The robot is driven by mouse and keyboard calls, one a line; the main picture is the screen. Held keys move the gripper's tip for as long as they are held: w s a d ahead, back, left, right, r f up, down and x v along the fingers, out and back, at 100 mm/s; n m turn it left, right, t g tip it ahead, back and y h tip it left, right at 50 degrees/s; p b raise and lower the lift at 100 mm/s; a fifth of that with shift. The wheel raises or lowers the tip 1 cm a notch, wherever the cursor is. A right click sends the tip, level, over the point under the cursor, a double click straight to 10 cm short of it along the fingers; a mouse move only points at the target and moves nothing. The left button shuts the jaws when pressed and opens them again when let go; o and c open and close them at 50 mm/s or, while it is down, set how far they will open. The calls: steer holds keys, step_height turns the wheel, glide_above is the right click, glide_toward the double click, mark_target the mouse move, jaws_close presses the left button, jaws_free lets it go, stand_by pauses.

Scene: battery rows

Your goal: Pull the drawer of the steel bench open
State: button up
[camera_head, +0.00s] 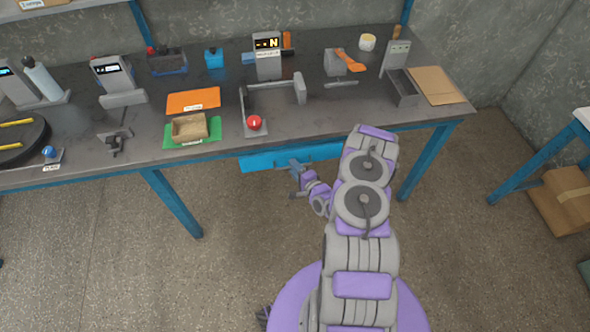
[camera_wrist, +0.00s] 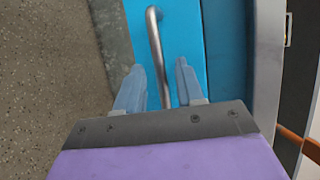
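The steel bench (camera_head: 226,150) has a dark top and blue legs. Its blue drawer front (camera_head: 262,162) shows under the front edge of the top. My gripper (camera_head: 292,165) is in front of the drawer, reached from the right. In the wrist view the blue drawer front (camera_wrist: 182,40) fills the upper middle, with a steel bar handle (camera_wrist: 155,45) on it. The two fingers of my gripper (camera_wrist: 158,82) stand apart, and the lower part of the handle runs between them. I see a gap between the handle and the fingers, wider on the right.
On the bench top stand a lever with a red knob (camera_head: 254,123), a green mat (camera_head: 176,141) with a small tray, and a display box (camera_head: 267,62). A bench leg (camera_head: 425,165) is right of my arm. Floor in front is clear. A cardboard box (camera_head: 565,200) lies at right.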

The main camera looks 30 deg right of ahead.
jaws_close()
stand_by(0.3)
steer(key=shift+s, duration=0.1)
